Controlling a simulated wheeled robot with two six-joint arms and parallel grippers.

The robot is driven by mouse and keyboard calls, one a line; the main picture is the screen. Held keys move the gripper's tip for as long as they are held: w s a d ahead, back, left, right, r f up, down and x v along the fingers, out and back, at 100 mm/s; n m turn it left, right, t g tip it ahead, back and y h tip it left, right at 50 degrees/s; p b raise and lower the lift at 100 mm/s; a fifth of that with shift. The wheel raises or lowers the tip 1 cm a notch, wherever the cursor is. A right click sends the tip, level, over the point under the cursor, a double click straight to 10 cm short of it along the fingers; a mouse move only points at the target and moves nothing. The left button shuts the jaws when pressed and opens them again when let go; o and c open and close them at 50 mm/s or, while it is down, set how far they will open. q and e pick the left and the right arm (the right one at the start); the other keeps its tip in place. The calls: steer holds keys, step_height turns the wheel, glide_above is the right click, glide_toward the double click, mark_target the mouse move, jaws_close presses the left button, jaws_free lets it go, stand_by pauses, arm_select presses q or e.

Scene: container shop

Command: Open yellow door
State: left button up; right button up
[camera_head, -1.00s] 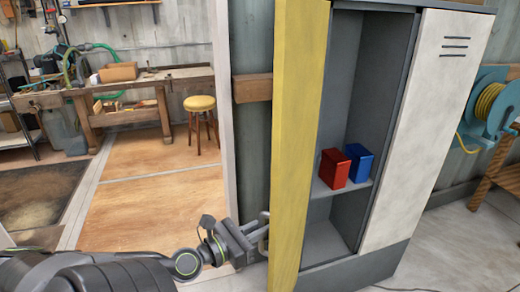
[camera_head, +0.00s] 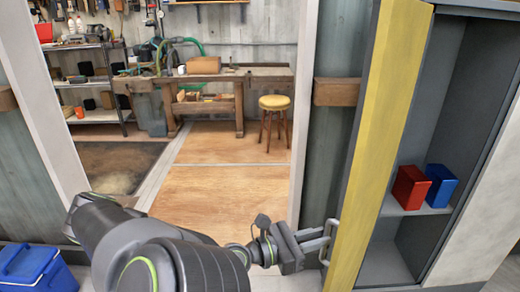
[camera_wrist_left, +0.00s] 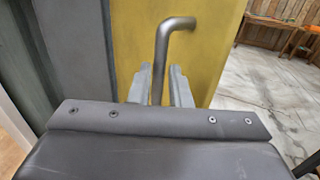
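The yellow door (camera_head: 385,140) of the grey locker stands swung out, seen nearly edge-on in the head view, with the locker's inside open to its right. Its metal handle (camera_head: 330,238) is on the door's left face, low down. My left gripper (camera_head: 322,240) is at the handle. In the left wrist view, the handle (camera_wrist_left: 160,60) runs down between the two fingers (camera_wrist_left: 162,85), which close around it against the yellow door (camera_wrist_left: 215,40). My right gripper is not in view.
A red box (camera_head: 410,187) and a blue box (camera_head: 441,186) stand on the locker's shelf (camera_head: 420,207). A white locker door (camera_head: 480,220) is at the right. A blue cooler (camera_head: 35,270) sits lower left. A workbench (camera_head: 220,85) and stool (camera_head: 274,103) stand behind open wooden floor.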

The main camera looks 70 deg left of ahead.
arm_select(q)
steer(key=s+a+p, duration=0.1)
steer(key=s+p, duration=0.4)
steer(key=s, duration=0.9)
steer(key=shift+s, duration=0.15)
steer(key=shift+a, duration=0.1)
stand_by(0.4)
